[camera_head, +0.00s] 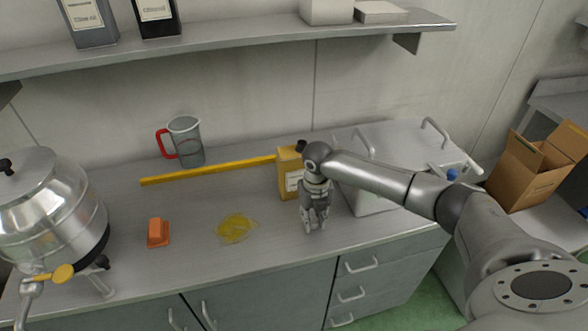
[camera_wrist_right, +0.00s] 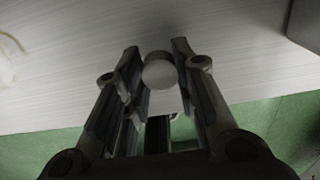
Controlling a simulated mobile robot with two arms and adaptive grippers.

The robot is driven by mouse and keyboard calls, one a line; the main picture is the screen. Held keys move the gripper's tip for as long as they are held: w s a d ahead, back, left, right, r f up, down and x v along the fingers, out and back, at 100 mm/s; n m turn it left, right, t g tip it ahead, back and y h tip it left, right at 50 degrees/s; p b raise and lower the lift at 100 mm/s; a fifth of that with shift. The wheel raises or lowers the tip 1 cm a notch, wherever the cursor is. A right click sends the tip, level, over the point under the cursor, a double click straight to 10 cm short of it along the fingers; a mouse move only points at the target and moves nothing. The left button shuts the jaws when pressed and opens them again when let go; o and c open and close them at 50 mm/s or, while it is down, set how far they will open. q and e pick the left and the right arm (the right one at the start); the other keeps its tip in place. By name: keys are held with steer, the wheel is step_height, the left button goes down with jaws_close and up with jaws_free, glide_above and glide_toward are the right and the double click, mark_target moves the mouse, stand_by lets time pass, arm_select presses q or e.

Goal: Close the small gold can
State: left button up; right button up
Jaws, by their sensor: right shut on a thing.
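The small gold can (camera_head: 285,174) stands upright at the back of the steel worktop, with a pale label on its front. My right gripper (camera_head: 314,224) points down in front of the can and to its right, above the front part of the worktop. In the right wrist view its two fingers (camera_wrist_right: 160,65) are shut on a small round light-grey cap (camera_wrist_right: 160,73). The gripper and arm hide the can's right side. I cannot make out the can's mouth clearly. My left gripper is not in view.
A yellow bar (camera_head: 205,170) lies behind, left of the can. A measuring jug (camera_head: 187,143), an orange block (camera_head: 158,233) and a yellow puddle-like patch (camera_head: 235,228) are on the worktop (camera_head: 190,205). A metal-lidded box (camera_head: 395,143) stands right; a steel vessel (camera_head: 45,205) left.

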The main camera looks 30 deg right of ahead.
steer(key=shift+r+p, duration=1.65)
steer(key=shift+r, duration=0.45)
step_height(320, 180, up, 6)
steer(key=p, duration=0.6)
